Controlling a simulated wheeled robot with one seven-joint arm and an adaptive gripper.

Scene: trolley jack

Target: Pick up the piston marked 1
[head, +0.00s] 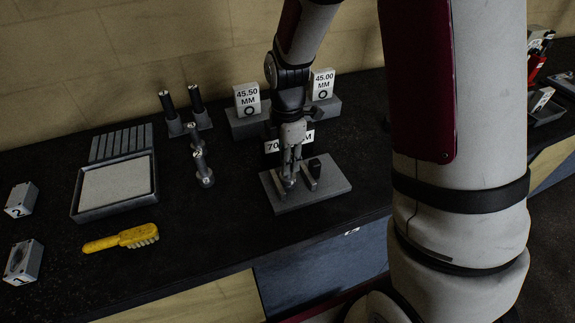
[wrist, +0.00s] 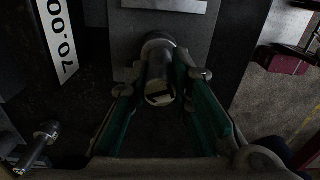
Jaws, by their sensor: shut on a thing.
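My gripper (head: 290,180) is low over a grey fixture plate (head: 325,192) on the bench in the head view. In the wrist view its two green-padded fingers (wrist: 165,95) are closed around a dark, round-bodied piston (wrist: 160,92). A dark stroke shows on the piston's pale end face, but I cannot read it surely as a 1. In the head view the fingers mostly hide this piston. I cannot tell whether it touches the plate. Another piston-like part (head: 201,168) stands to the left, and it seems to show in the wrist view (wrist: 38,145).
Two dark-handled rods (head: 168,104) (head: 196,98) stand at the back. Left are a grey tray (head: 152,175), yellow brush (head: 122,238) and blocks marked 2 (head: 20,200) and 1 (head: 23,262). The front-middle bench is clear.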

